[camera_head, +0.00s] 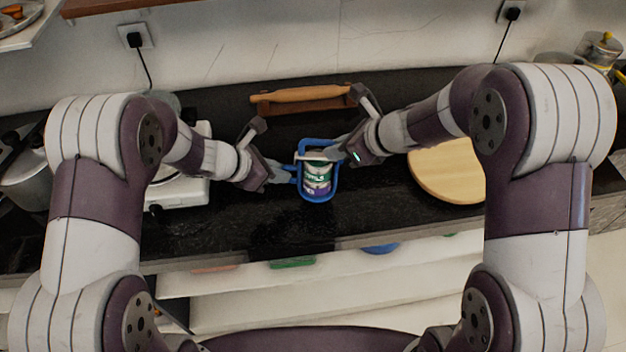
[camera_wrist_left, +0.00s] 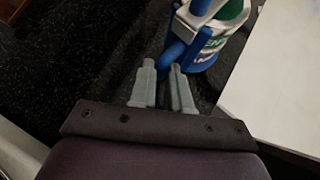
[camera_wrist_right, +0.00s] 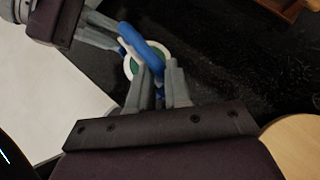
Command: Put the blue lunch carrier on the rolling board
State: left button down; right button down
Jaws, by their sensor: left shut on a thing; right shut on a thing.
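The blue lunch carrier (camera_head: 305,188) is in the middle of the head view, with a blue frame around a white, green and purple labelled can. My left gripper (camera_head: 285,173) is shut on the left side of its blue frame; the left wrist view shows the fingers (camera_wrist_left: 163,70) on a blue bar. My right gripper (camera_head: 341,151) is shut on its upper right part; the right wrist view shows its fingers (camera_wrist_right: 160,72) at the blue frame (camera_wrist_right: 140,42). I cannot tell whether the carrier touches the counter. The round pale wooden rolling board (camera_head: 445,170) lies to the right, bare where visible.
A wooden rolling pin (camera_head: 300,95) on a stand lies at the back of the dark counter (camera_head: 280,225). A white appliance (camera_head: 180,192) stands left, with a metal pot (camera_head: 25,180) further left. The counter's front edge is close to the carrier.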

aim_at(456, 163)
jog(key=l+u, duration=0.4)
jog(key=l, duration=2)
